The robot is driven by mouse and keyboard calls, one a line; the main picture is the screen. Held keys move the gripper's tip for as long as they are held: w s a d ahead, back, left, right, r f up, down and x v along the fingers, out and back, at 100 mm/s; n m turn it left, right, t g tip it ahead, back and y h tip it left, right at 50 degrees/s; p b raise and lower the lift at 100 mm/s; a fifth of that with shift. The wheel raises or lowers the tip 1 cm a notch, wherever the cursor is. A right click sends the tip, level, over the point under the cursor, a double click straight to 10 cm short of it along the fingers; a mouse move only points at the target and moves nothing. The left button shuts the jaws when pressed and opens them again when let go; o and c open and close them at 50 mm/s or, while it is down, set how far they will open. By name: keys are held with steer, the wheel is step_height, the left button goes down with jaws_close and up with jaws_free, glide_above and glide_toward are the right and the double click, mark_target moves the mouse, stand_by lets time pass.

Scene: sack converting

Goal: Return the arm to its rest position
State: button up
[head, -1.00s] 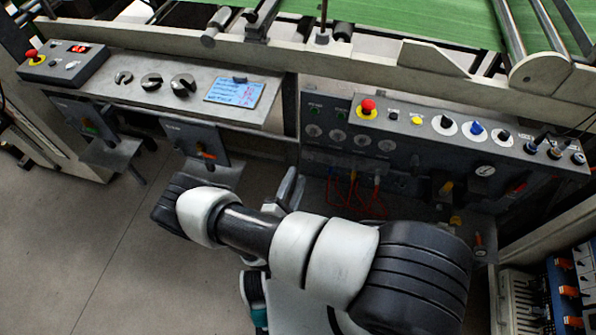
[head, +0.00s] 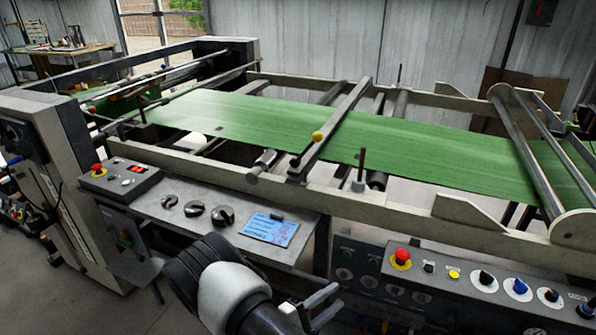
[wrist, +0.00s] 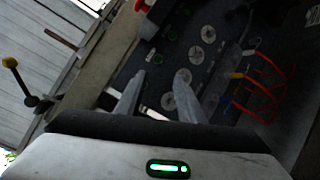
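My arm (head: 228,290) is folded at the bottom middle of the head view, in front of the machine's shelf. Its lower links are cut off by the frame edge. My gripper (head: 325,304) shows beside it, just left of the dark control panel (head: 455,285). In the wrist view my gripper's two fingers (wrist: 158,88) stand apart with nothing held between them. They point toward the panel's round dials, and I cannot tell the exact gap to the panel.
A metal shelf (head: 178,217) carries slotted round weights, a blue-papered clipboard (head: 269,229) and a small box with a red button (head: 97,169). Green sheet (head: 330,140) runs over the machine behind. Orange cables (wrist: 268,85) hang beneath the panel. Grey floor (head: 100,310) is open at lower left.

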steer(key=s+d+r+m+g+y, duration=0.2)
steer(key=s+d+r+m+g, duration=0.15)
steer(key=r, duration=0.55)
steer(key=s+d+r+m+g+y, duration=0.2)
steer(key=s+r+m+g, duration=0.15)
steer(key=r, duration=0.45)
steer(key=s+d+r+m+g+y, duration=0.25)
steer(key=r+m+g, duration=0.2)
steer(key=r, duration=0.45)
steer(key=s+a+r+m+t+y, duration=0.25)
steer(key=s+r+t+y, duration=0.4)
steer(key=s+r, duration=0.5)
step_height(320, 180, up, 16)
steer(key=w+p, duration=0.2)
steer(key=p, duration=1.2)
steer(key=shift+a+f+g+p, duration=0.15)
steer(key=shift+a+g+p, duration=0.15)
steer(key=shift+p, duration=0.1)
steer(key=shift+d, duration=0.1)
